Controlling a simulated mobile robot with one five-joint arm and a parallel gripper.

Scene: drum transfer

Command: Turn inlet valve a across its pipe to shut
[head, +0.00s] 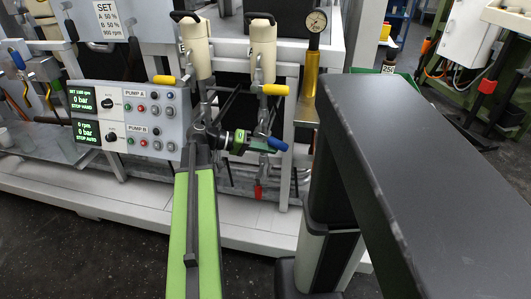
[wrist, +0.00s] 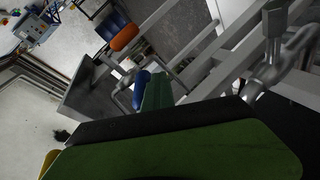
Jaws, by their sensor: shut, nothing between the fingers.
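Two valves with yellow handles, a left one (head: 164,79) and a right one (head: 273,89), sit below two cream cylinders in the head view. A blue valve handle (head: 277,144) is lower, under the right cylinder, and points down to the right. No readable label shows which one is inlet valve a. My gripper (head: 261,147) is shut and empty, right beside the blue handle. In the wrist view my green fingertips (wrist: 157,92) show next to a blue handle (wrist: 140,88); I cannot tell if they touch. My arm hides the pipes at left.
A red handle (head: 257,190) hangs below the blue one. The pump control panel (head: 130,115) stands left of my arm. A brass cylinder with a gauge (head: 317,22) stands at right. White frame posts and pipes crowd the gripper; the floor in front is dark and clear.

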